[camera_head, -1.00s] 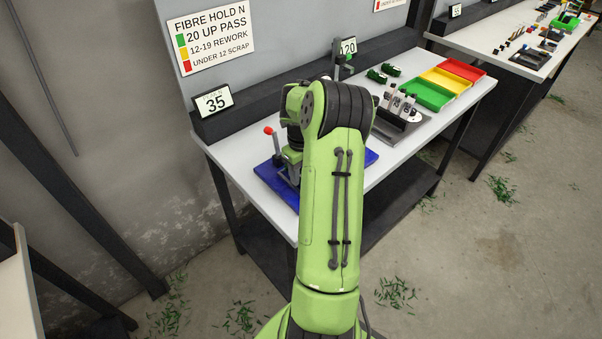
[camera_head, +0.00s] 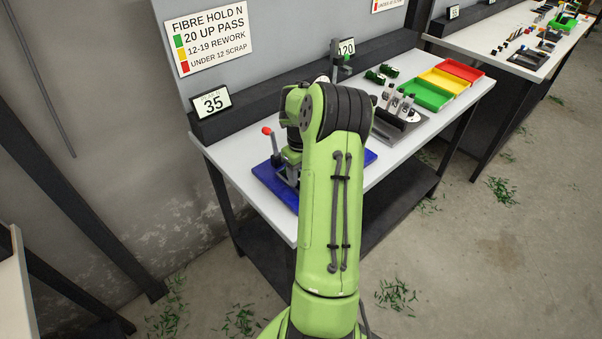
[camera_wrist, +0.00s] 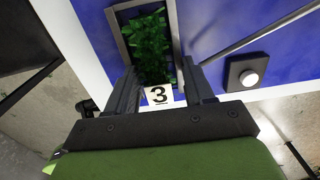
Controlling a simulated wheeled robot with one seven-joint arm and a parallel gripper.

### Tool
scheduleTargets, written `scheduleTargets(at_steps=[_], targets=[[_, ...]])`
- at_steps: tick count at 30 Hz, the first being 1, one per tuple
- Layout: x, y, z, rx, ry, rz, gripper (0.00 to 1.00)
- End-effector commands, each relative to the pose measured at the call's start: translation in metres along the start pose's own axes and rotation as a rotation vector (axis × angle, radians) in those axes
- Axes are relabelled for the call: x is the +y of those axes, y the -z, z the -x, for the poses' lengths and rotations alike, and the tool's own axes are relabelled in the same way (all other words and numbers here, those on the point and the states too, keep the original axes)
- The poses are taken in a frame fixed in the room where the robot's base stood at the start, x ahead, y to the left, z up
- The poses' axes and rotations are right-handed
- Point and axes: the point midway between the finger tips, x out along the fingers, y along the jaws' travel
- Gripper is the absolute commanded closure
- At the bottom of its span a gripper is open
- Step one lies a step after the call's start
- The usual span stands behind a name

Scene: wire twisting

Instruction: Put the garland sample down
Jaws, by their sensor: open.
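The garland sample (camera_wrist: 150,45) is a dark green, bristly piece with a white tag (camera_wrist: 159,95) reading 3. In the wrist view it lies within a grey frame or channel (camera_wrist: 117,22) on a blue base (camera_wrist: 222,22). My gripper (camera_wrist: 158,75) is open, with one finger on each side of the sample's tagged end. Whether the fingers touch the sample cannot be told. In the head view the blue base (camera_head: 268,182) shows at the near left of the bench, and my arm hides the gripper and sample.
Green, yellow and red trays (camera_head: 468,70) stand at the bench's far right. A grey rack (camera_head: 398,125) with several small items and two dark green pieces (camera_head: 377,76) are nearby. A red-knobbed lever (camera_head: 267,130) rises beside my arm. A round button (camera_wrist: 248,79) is right of the gripper.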

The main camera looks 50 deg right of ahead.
Motion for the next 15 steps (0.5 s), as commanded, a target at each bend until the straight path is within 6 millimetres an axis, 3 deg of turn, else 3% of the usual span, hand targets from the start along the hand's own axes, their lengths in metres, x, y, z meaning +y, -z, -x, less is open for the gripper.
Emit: scheduleTargets(at_steps=[1, 9, 15], targets=[[0.007, 0.005, -0.012, 0.025, -0.025, 0.010, 0.35], [0.009, 0.004, -0.011, 0.026, -0.027, 0.012, 0.35], [0.008, 0.003, 0.016, 0.022, -0.024, 0.012, 0.35]])
